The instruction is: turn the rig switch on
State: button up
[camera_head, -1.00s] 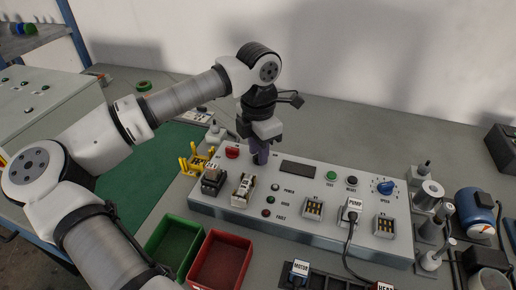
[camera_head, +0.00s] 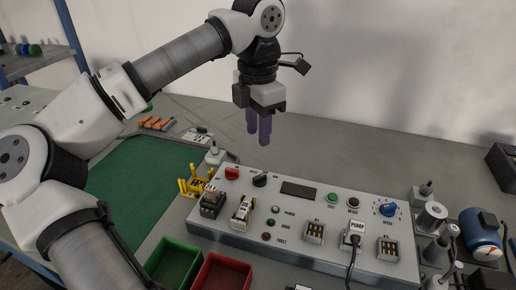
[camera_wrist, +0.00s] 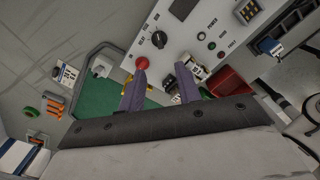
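The grey control panel (camera_head: 300,215) lies on the bench. A black rotary switch (camera_head: 260,180) sits near its back left, beside a red knob (camera_head: 232,173). The switch also shows in the wrist view (camera_wrist: 158,40), its handle turned at a slant; I cannot read the labels around it. The panel's display (camera_head: 298,190) is dark, and the power lamp (camera_head: 276,210) does not look lit. My gripper (camera_head: 258,138) is above and behind the switch, pointing down, empty and clear of the panel. In the wrist view its two fingers (camera_wrist: 161,73) stand apart.
A green bin (camera_head: 173,264) and a red bin (camera_head: 222,272) stand in front of the panel. A yellow holder (camera_head: 192,182) is at its left. A plug marked PUMP (camera_head: 355,232) with a cable is in the panel. The bench behind is mostly clear.

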aim_at(231, 174)
jog(key=k, duration=1)
